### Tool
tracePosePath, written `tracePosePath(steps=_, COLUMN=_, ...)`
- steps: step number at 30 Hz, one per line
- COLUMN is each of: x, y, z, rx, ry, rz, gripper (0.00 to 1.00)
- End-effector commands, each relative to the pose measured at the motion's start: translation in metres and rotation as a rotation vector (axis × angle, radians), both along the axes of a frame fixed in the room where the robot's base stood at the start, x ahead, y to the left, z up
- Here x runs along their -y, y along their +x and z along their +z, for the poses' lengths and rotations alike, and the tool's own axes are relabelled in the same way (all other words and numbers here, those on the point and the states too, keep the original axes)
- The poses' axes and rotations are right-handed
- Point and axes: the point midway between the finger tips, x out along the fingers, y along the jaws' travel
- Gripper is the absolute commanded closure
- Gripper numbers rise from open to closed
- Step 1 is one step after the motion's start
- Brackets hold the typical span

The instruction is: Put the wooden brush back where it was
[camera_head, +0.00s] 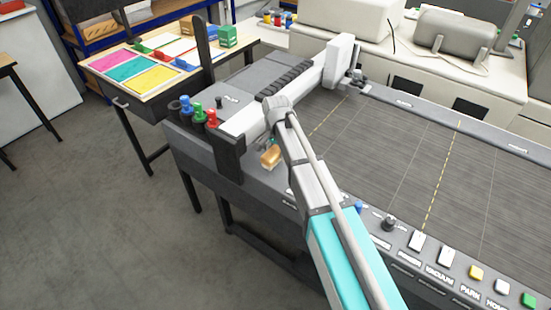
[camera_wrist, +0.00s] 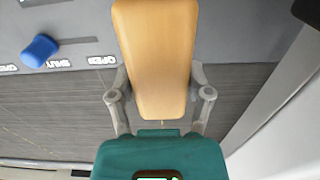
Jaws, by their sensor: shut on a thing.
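The wooden brush (camera_head: 270,157) is a light-brown wooden block at the end of my arm, over the front left corner of the large flat machine. In the wrist view the brush (camera_wrist: 155,60) fills the upper middle, long side pointing away from the camera. My gripper (camera_wrist: 160,100) has a grey finger on each side of it and is shut on it. In the head view my gripper (camera_head: 272,143) is small and partly hidden by my wrist. The brush's underside is hidden, and I cannot tell its exact height above the machine.
A white gantry (camera_head: 250,119) spans the machine close to my gripper. Red, green and blue knobbed items (camera_head: 198,113) stand at its left end. A blue knob (camera_wrist: 40,50) sits on the labelled edge. The slatted bed (camera_head: 400,150) is clear. A table with colour sheets (camera_head: 150,77) stands behind left.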

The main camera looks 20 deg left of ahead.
Motion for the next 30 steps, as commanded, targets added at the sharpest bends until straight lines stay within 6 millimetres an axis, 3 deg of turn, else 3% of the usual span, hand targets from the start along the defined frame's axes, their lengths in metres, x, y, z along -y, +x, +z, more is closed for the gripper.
tracePosePath(steps=13, x=-0.003, y=0.005, z=-0.035, rx=0.0, ry=0.0, rz=0.0, gripper=0.73)
tracePosePath(steps=30, x=-0.003, y=0.005, z=-0.04, rx=0.0, ry=0.0, rz=0.0, gripper=0.73)
